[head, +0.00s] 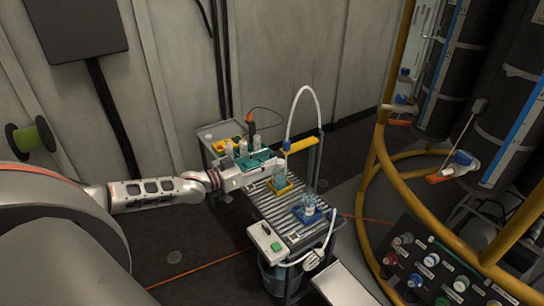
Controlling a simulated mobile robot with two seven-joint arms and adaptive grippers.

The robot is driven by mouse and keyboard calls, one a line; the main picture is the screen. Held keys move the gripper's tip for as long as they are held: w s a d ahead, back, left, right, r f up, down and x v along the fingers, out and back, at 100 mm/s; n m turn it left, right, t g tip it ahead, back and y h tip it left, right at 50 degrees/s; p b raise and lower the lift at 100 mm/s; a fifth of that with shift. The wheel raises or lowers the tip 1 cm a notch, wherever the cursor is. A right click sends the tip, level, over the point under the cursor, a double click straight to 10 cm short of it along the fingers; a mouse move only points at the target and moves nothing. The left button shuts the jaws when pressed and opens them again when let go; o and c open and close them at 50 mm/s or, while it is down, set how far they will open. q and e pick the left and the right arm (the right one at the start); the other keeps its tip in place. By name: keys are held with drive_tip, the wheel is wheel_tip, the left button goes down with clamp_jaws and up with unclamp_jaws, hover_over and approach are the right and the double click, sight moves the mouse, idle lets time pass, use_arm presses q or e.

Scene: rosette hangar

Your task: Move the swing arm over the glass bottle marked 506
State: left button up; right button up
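The yellow swing arm (303,145) stands out over the far right side of a small roller-topped cart, with a white hose arching up from it. A clear glass bottle (309,204) stands upright in a blue holder (310,217) on the rollers. A second, bluish vessel (281,183) sits in a yellow holder (279,191), partly hidden by my gripper. No number is readable on either. My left gripper (277,166) is beside and above the yellow holder, below the swing arm's left end; its fingers are too small to judge. My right gripper is out of view.
Several bottles and a teal box (253,160) stand on the cart's far end. A white control box with a green button (267,242) sits at the near left edge. A yellow tubular frame (372,180) and a button panel (428,268) stand at right.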

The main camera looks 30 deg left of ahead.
use_arm(q)
drive_tip(key=shift+x, duration=1.4)
clamp_jaws()
